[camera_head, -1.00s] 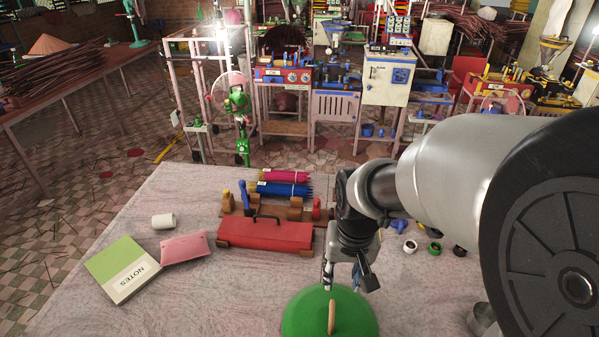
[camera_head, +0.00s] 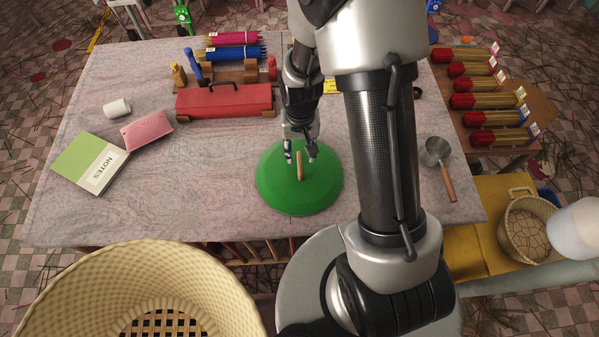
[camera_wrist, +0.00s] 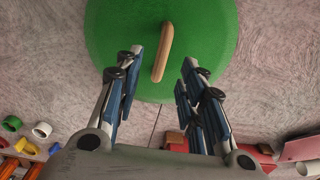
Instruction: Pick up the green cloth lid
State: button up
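The green cloth lid (camera_head: 272,185) is a round green dome with a tan wooden handle (camera_head: 299,166) standing up at its middle. It lies on the grey cloth-covered table near its front edge. My gripper (camera_head: 300,155) is over the lid's far part, close to the handle. In the wrist view the lid (camera_wrist: 115,30) fills the upper middle. Its handle (camera_wrist: 162,52) lies beyond and between the two spread fingers of my gripper (camera_wrist: 160,72). The fingers are open and hold nothing. Whether they touch the lid cannot be told.
A red toolbox (camera_head: 225,102), a green notebook (camera_head: 88,162), a pink pouch (camera_head: 147,130) and a white cup (camera_head: 117,109) stand on the table. A metal ladle (camera_head: 437,152) lies at right. A large woven basket (camera_head: 60,290) is at the front left. Bare tablecloth lies left of the lid.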

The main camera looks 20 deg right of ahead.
aim_at(299, 161)
jog(key=shift+f+b, duration=0.6)
jog(key=shift+f, duration=2.5)
jog(key=shift+s+a, duration=0.1)
jog(key=shift+c, duration=0.2)
grip_shut()
